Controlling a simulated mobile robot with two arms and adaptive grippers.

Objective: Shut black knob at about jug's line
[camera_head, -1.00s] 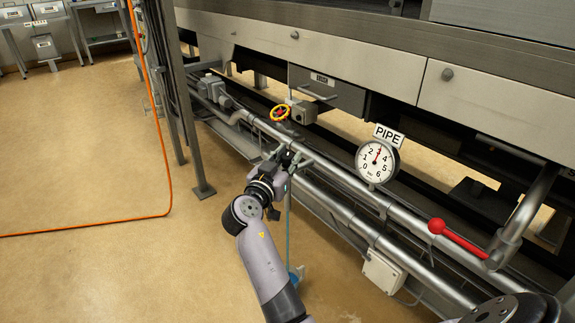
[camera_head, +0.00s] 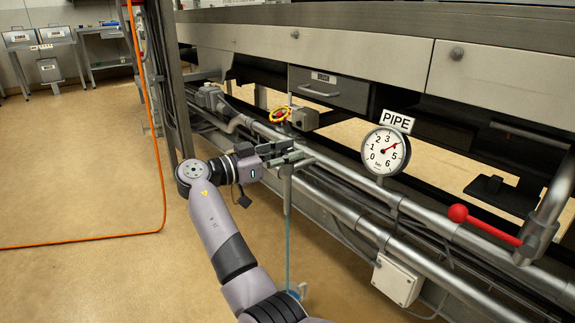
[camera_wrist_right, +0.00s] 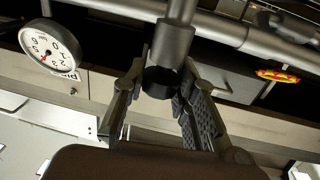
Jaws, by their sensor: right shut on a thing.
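My right gripper (camera_head: 286,155) is at the top of a short vertical outlet pipe on the pipe run in the head view. In the right wrist view its fingers stand on either side of the black knob (camera_wrist_right: 158,84), shut on it, below a grey collar. The knob is hidden by the fingers in the head view. A thin blue stream (camera_head: 288,245) runs down from the outlet. At its foot a small bluish part, perhaps of the jug (camera_head: 301,290), shows beside my arm; the jug's line and level cannot be made out. My left gripper is not in view.
A round gauge (camera_head: 386,151) under a PIPE sign points near 4. A pale box (camera_head: 397,281) hangs below the pipes.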

